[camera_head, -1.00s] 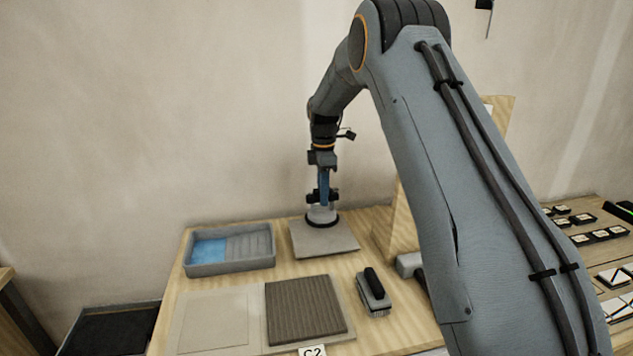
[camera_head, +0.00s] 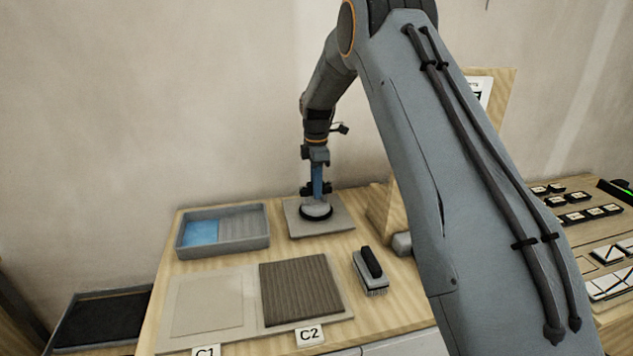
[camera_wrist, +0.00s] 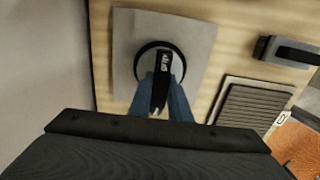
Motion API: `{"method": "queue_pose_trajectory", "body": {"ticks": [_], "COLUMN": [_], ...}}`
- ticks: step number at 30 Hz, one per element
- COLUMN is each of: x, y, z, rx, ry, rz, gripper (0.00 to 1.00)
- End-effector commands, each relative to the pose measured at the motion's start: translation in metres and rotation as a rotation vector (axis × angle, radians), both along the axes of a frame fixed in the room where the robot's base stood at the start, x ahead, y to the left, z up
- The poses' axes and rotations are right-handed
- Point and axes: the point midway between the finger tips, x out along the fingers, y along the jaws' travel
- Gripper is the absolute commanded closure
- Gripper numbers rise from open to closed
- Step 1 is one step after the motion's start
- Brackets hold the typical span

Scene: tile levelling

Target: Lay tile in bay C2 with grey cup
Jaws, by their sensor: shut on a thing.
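My gripper (camera_head: 316,187) is shut on the handle of the grey suction cup (camera_head: 317,211), which has a dark rim. The cup sits on a grey square tile (camera_head: 335,222) at the back of the bench. In the wrist view my gripper's blue fingers (camera_wrist: 160,98) close around the cup's dark handle, above the tile (camera_wrist: 199,43). Whether the cup has sealed to the tile cannot be told. Bay C2 (camera_head: 300,291) holds a brown, ridged bed; its label (camera_head: 309,335) is at the front edge. The ridged bed also shows in the wrist view (camera_wrist: 252,108).
Bay C1 (camera_head: 208,302) to the left of C2 has a flat grey surface. A grey tray with blue water (camera_head: 222,247) stands at the back left. A brush (camera_head: 370,270) lies right of C2. A wooden upright panel (camera_head: 384,207) stands right of the tile.

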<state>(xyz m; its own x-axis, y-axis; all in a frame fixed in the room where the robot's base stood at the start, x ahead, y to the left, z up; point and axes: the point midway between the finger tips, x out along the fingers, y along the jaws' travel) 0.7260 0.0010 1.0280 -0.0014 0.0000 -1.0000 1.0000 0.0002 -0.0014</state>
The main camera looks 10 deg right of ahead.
Motion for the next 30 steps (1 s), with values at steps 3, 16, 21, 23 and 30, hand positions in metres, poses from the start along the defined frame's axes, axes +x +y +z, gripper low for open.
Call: {"method": "queue_pose_trajectory", "body": {"ticks": [3,16,21,23,30], "x": [0.0007,0.0007,0.0007,0.0007,0.0008], "y": [0.0,-0.0002,-0.0002,-0.0002,-0.0002], "z": [-0.0044,-0.0052,-0.0064,-0.007,-0.0085], "rx": [0.0,0.0,0.0,0.0,0.0], "ry": [-0.002,-0.003,-0.003,-0.003,-0.003], "rz": [0.0,0.0,0.0,0.0,0.0], "gripper": [1.0,1.0,1.0,1.0,1.0]}}
